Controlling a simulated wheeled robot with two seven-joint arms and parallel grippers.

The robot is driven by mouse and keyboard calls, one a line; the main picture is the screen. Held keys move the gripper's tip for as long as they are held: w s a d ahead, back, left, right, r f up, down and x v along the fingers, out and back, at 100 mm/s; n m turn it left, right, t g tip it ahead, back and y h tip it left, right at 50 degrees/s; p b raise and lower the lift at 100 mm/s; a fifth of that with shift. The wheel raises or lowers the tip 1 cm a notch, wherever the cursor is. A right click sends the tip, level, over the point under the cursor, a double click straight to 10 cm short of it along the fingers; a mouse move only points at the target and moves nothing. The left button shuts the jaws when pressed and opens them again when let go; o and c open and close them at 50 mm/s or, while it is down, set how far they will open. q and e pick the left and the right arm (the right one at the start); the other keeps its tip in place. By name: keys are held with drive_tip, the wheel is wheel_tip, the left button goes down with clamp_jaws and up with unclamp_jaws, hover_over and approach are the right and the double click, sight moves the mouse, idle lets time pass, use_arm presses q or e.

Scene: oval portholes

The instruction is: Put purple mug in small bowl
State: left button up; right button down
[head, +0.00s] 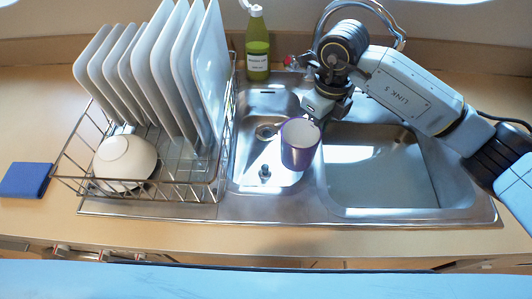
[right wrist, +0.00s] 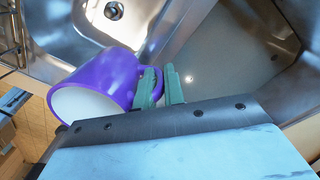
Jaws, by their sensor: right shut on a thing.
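The purple mug (head: 299,146), white inside, is held by my right gripper (head: 321,114) above the sink, over the right part of the smaller left basin (head: 250,182) near the divider. In the right wrist view the mug (right wrist: 92,88) lies tilted with its white opening toward the lower left. There the green fingers of the right gripper (right wrist: 160,88) are closed at its handle. A white bowl (head: 125,160) sits apparently upside down in the dish rack. My left gripper is out of view.
The wire dish rack (head: 190,190) with several upright white plates (head: 210,75) stands left of the basin. A larger basin (head: 380,175) is empty at right. A green bottle (head: 257,50), faucet (head: 400,40) and blue sponge (head: 26,180) are around the sink.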

sight(295, 131)
drive_tip(key=a+m, duration=0.1)
drive_tip(key=m, duration=0.3)
drive_tip(key=a+f+m, duration=0.1)
drive_tip(key=a+m, duration=0.1)
drive_tip(key=m, duration=0.2)
drive_tip(key=a+f+m, duration=0.1)
drive_tip(key=a+m, duration=0.1)
drive_tip(key=m, duration=0.3)
drive_tip(key=shift+a+f, duration=0.15)
drive_tip(key=shift+a, duration=0.05)
drive_tip(key=f+m, duration=0.1)
drive_tip(key=f, duration=0.2)
drive_tip(key=a+f+m, duration=0.1)
drive_tip(key=f+m, duration=0.1)
drive_tip(key=f, duration=0.2)
drive_tip(key=a+f+m, duration=0.1)
drive_tip(key=f+m, duration=0.1)
drive_tip(key=f, duration=0.1)
drive_tip(key=shift+s+f, duration=0.15)
drive_tip(key=shift+f, duration=0.25)
drive_tip(key=shift+f, duration=0.1)
drive_tip(key=c, duration=1.9)
unclamp_jaws()
drive_tip(key=shift+d+f, duration=0.1)
drive_tip(key=o, duration=0.4)
